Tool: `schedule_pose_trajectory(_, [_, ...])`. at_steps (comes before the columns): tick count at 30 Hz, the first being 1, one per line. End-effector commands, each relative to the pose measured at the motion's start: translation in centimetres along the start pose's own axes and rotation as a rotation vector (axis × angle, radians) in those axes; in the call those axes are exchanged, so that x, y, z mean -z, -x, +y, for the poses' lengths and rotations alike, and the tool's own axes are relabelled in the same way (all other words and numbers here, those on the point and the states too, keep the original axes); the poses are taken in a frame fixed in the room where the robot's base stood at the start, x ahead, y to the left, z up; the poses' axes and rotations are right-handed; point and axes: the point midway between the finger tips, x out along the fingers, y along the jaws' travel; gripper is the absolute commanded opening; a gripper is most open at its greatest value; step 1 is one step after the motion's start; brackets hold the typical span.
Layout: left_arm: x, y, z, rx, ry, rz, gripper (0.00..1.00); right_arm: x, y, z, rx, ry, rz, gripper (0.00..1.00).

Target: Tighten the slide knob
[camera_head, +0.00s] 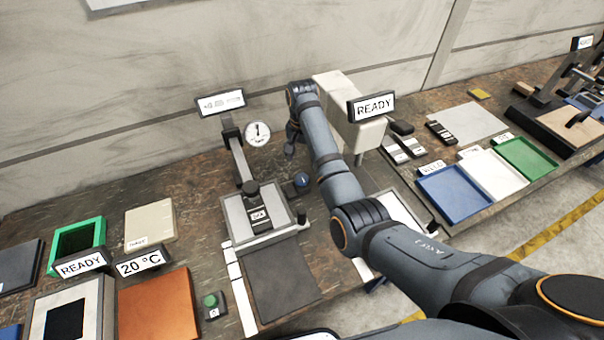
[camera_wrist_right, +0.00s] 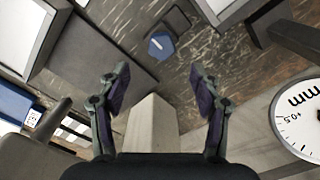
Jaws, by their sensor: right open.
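A blue knob (camera_head: 302,180) with a dark mount sits just right of the gauge stand (camera_head: 240,160) in the head view. In the right wrist view the blue knob (camera_wrist_right: 160,45) shows a white line on its face, beyond the fingertips. No label marks it as the slide knob. A black knob (camera_head: 250,187) stands on the stand's grey plate (camera_head: 236,222). My right gripper (camera_head: 292,148) is above and behind the blue knob, apart from it. In the wrist view my right gripper (camera_wrist_right: 161,88) is open and empty. My left gripper is not in view.
The dial gauge (camera_head: 257,133) is close left of my right gripper; its face (camera_wrist_right: 302,125) fills the right edge of the wrist view. Blue (camera_head: 450,190), white and green trays lie farther right.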

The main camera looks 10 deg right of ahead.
Motion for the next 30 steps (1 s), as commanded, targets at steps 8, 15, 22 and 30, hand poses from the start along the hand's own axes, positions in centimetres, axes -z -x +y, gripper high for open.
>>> schedule_pose_trajectory(8, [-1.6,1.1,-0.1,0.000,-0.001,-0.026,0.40,-0.1,-5.9,0.1,-0.002,0.000,-0.003,0.64])
schedule_pose_trajectory(15, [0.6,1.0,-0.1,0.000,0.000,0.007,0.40,0.0,-8.4,0.1,0.000,0.001,0.000,0.64])
schedule_pose_trajectory(22, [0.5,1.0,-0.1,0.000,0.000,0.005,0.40,0.0,-8.6,0.1,0.001,0.001,0.001,0.64])
schedule_pose_trajectory(30, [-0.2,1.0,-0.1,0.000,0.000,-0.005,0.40,0.0,-8.6,0.1,0.001,0.001,0.000,0.33])
